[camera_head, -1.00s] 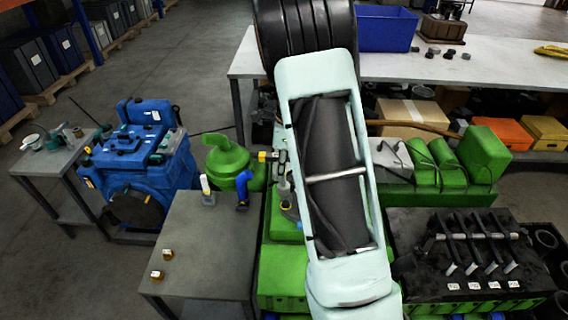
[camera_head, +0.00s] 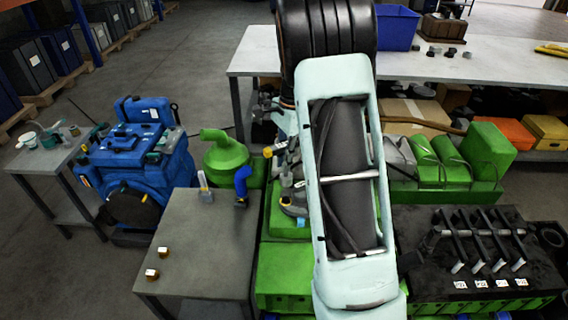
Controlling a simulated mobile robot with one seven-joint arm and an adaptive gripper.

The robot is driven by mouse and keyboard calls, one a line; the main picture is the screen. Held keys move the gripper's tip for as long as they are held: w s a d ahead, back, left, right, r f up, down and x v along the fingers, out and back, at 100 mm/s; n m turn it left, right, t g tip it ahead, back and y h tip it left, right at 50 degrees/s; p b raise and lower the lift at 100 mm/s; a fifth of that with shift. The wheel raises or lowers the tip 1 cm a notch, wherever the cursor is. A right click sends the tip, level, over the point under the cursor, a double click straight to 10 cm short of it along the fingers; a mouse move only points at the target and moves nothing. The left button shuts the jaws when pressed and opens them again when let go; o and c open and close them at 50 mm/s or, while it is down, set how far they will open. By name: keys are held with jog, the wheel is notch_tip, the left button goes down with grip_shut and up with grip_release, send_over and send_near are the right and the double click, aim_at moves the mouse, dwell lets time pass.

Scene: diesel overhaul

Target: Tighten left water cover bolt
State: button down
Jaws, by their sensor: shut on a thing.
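My gripper (camera_head: 281,149) shows only partly at the left edge of my pale arm, above the green engine (camera_head: 284,248). It is shut on a small tool with a yellow end (camera_head: 267,152), which points left. The tool's other end is hidden or too small to make out. Just below are grey fittings (camera_head: 293,196) on top of the engine. The water cover and its left bolt cannot be told apart here, as my arm hides much of the engine. I cannot tell whether the tool touches a bolt.
A grey table (camera_head: 200,250) holds a white-handled tool (camera_head: 204,187), a blue-handled tool (camera_head: 241,186) and two brass pieces. A blue engine (camera_head: 137,165) stands at left. A green pump-like part (camera_head: 225,157) is beside my gripper. A black rack (camera_head: 475,255) stands at right, a long bench (camera_head: 470,68) behind.

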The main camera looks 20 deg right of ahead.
aim_at(288, 176)
jog(key=n, duration=0.2)
jog(key=n+b, duration=0.1)
jog(key=n, duration=0.1)
jog(key=f+n, duration=0.1)
jog(key=n, duration=0.2)
jog(key=shift+s+d+g+b, duration=0.1)
jog(key=shift+g+b, duration=0.25)
jog(key=shift+g, duration=0.05)
jog(key=n, duration=0.1)
jog(key=n+b, duration=0.1)
jog(key=n, duration=0.1)
jog(key=n+h, duration=0.1)
jog(key=n, duration=0.1)
jog(key=shift+s+d+f, duration=0.15)
jog(key=shift+f, duration=0.2)
jog(key=shift+n, duration=0.8)
jog(key=n, duration=0.4)
jog(key=shift+d+f+h+p, duration=0.1)
jog(key=shift+f+h+p, duration=0.1)
jog(key=shift+h+p, duration=0.1)
jog(key=n, duration=0.4)
jog(key=f+n, duration=0.1)
jog(key=n, duration=0.1)
jog(key=shift+d+h+p, duration=0.15)
jog(key=shift+h+p, duration=0.15)
jog(key=shift+p, duration=0.05)
jog(key=shift+f+b, duration=0.9)
jog(key=shift+f, duration=0.7)
jog(key=shift+f, duration=0.1)
